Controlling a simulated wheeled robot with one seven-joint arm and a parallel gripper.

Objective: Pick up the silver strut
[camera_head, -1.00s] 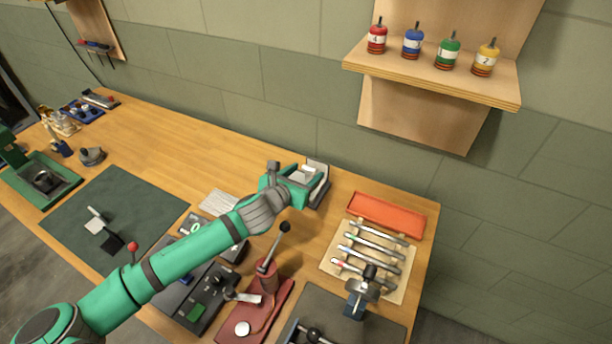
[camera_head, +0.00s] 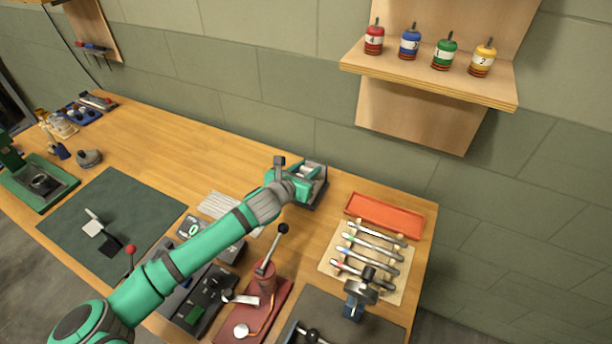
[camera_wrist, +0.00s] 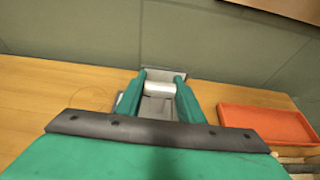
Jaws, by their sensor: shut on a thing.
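The silver strut (camera_wrist: 160,88) shows in the wrist view as a short, pale metallic cylinder lying crosswise between my two green fingers. My gripper (camera_wrist: 161,92) is shut on it, one finger at each end. Behind and below it is a grey holder (camera_wrist: 153,70); I cannot tell whether the strut still touches it. In the head view my gripper (camera_head: 298,184) is at the back of the bench, in front of the dark holder (camera_head: 318,186), and the strut is mostly hidden by the hand.
An orange tray (camera_head: 384,219) lies to the right of my gripper, with a rack of several metal rods (camera_head: 372,243) in front of it. A wall shelf (camera_head: 430,83) with several coloured canisters is up right.

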